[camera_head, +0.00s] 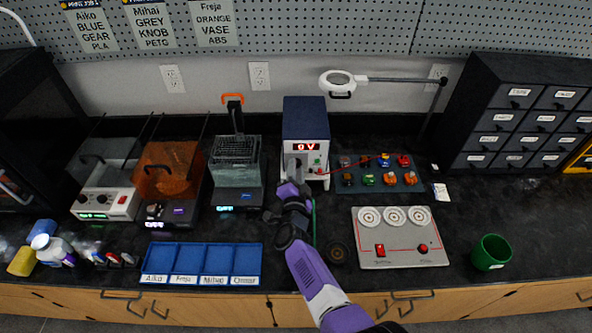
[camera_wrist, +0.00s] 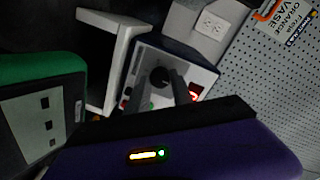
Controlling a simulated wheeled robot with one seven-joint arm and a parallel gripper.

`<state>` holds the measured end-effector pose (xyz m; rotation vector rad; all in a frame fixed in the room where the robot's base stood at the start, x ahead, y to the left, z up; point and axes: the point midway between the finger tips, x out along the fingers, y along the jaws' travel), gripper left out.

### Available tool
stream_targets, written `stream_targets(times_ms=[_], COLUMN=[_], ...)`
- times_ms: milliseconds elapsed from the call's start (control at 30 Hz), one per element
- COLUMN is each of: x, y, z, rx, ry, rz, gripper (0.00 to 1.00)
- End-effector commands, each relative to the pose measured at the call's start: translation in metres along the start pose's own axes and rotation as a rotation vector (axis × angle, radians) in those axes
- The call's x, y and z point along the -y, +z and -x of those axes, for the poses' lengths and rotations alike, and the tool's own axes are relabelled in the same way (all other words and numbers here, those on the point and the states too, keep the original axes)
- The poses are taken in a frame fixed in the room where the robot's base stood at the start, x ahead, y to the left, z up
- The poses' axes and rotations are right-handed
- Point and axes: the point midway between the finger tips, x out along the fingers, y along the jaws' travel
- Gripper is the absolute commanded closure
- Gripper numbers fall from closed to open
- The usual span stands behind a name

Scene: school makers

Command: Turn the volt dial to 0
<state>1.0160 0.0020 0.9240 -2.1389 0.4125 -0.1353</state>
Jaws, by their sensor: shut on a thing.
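The power supply (camera_head: 305,118) is a dark blue box with a white front, standing at the back middle of the counter. Its red display (camera_head: 306,147) reads 0 V. My gripper (camera_head: 295,168) is at the left part of its front panel and hides the dial in the head view. In the wrist view the volt dial (camera_wrist: 159,76) is a round black knob on the white panel. The grey fingers of my gripper (camera_wrist: 164,86) reach it and are shut on it. The dial's pointer mark is too small to read.
A board with several coloured clips (camera_head: 378,181) lies right of the supply, with a red lead running to it. A blue sorting tray (camera_head: 200,260) lies front left.

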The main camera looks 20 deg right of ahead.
Motion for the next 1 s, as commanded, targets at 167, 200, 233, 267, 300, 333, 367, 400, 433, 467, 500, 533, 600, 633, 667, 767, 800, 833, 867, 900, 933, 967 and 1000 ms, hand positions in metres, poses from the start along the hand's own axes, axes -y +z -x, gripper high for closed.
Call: stream_targets(times_ms=[167, 200, 233, 267, 300, 333, 367, 400, 433, 467, 500, 533, 600, 633, 667, 767, 800, 833, 867, 900, 933, 967, 1000], x=[-0.002, -0.002, -0.001, -0.001, -0.001, -0.001, -0.001, -0.001, -0.001, -0.001, -0.001, 0.000, 0.000, 0.000, 0.000, 0.000, -0.001, 0.000, -0.001, 0.000, 0.000, -0.001, 0.000], y=[0.001, 0.001, 0.001, 0.001, 0.001, 0.001, 0.001, 0.001, 0.000, 0.000, 0.001, 0.001, 0.002, 0.003, 0.003, 0.003, 0.003, 0.002, 0.002, 0.003, 0.003, 0.002, 0.002], z=[0.001, 0.001, 0.001, 0.001, 0.000, 0.000, 0.000, 0.000, 0.000, 0.000, 0.001, 0.002, 0.005, 0.007, 0.010, 0.021, 0.025, 0.029, 0.034, 0.039, 0.043, 0.047, 0.051], rx=[0.003, 0.003, 0.002, 0.002, 0.002, 0.002, 0.001, 0.001, 0.001, 0.001, 0.001, 0.001, 0.002, 0.003, 0.002, 0.004, 0.004, 0.005, 0.005, 0.005, 0.005, 0.004, 0.004], ry=[0.002, 0.002, 0.001, 0.001, 0.001, 0.001, 0.001, 0.001, 0.001, 0.000, 0.000, 0.000, -0.001, -0.001, -0.001, -0.001, -0.001, -0.004, -0.002, -0.002, -0.003, -0.001, -0.003], rz=[0.002, 0.001, 0.001, 0.001, 0.001, 0.001, 0.001, 0.000, 0.000, 0.000, 0.000, 0.000, 0.001, 0.001, -0.001, 0.000, 0.000, 0.001, 0.001, 0.001, 0.001, 0.001, 0.001], gripper=[0.51, 0.51, 0.51, 0.51, 0.51, 0.51, 0.51, 0.51, 0.51, 0.51, 0.51, 0.51, 0.51, 0.51, 0.51, 0.51, 0.51, 0.51, 0.51, 0.51, 0.51, 0.51, 0.51])
